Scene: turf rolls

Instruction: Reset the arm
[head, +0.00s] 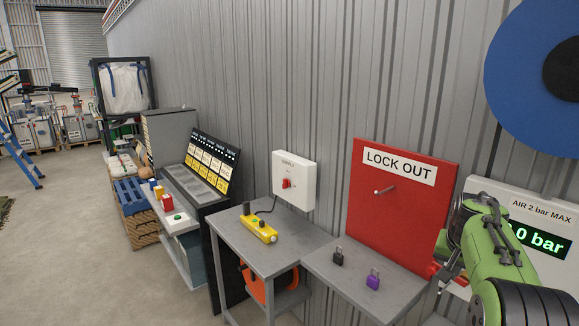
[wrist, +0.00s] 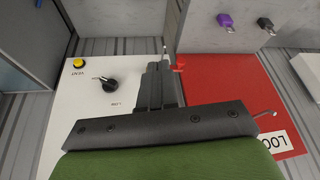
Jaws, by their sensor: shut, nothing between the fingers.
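My green arm (head: 497,250) reaches in from the right in the head view, in front of the wall panels. My gripper (wrist: 158,70) shows in the wrist view with its dark fingers together and nothing between them. It is over the gap between the white air panel (wrist: 75,125) and the red lock-out board (wrist: 215,90). A small red part (wrist: 179,66) is close beside the fingertips; I cannot tell whether they touch. In the head view the arm hides part of the air panel (head: 480,190), which reads "0 bar" in green.
A black padlock (head: 338,256) and a purple padlock (head: 373,279) lie on the grey bench (head: 350,285) below the board. A peg (head: 385,190) sticks out of the board. A yellow control box (head: 259,230) sits on the left table. Open floor (head: 70,250) is at left.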

